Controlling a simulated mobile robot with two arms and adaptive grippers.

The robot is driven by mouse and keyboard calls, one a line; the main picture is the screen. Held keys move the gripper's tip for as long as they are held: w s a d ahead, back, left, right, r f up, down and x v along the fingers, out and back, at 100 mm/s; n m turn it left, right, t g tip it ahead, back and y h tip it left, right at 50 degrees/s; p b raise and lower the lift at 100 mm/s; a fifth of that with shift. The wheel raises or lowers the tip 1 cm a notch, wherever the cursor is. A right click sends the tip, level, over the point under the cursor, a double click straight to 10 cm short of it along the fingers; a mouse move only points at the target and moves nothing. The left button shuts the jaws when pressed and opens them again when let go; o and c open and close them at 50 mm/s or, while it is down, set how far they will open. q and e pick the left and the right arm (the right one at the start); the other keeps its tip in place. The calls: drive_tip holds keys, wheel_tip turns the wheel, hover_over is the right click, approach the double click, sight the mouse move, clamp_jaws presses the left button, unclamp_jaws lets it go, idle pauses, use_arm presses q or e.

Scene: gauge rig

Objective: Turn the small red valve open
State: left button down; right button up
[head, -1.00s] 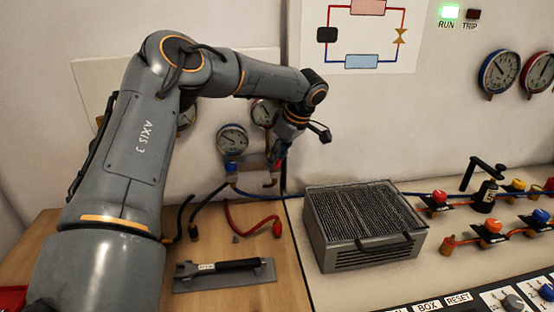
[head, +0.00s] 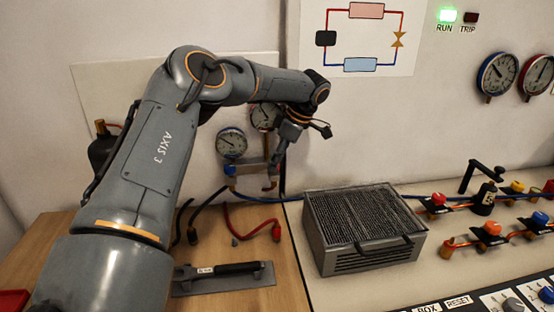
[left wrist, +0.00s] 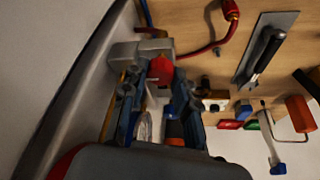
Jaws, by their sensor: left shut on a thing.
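The small red valve (left wrist: 161,71) shows in the left wrist view as a red knob against a grey metal block (left wrist: 126,55). My left gripper (left wrist: 159,84) has one finger on each side of the red knob and is shut on it. In the head view, my left gripper (head: 275,164) is at the right end of the small gauge manifold. It largely hides the red valve there. My right gripper is not in view.
Red, blue and black hoses hang by the manifold; the red hose (head: 240,231) lies on the wooden bench. A trowel-like tool (head: 230,277) lies in front. A finned grey box (head: 364,228) stands to the right, before pipes with coloured valves (head: 490,229).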

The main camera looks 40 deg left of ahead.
use_arm(q)
drive_tip(key=c, duration=1)
unclamp_jaws()
drive_tip(key=shift+v, duration=5.95)
drive_tip(key=shift+s, duration=0.1)
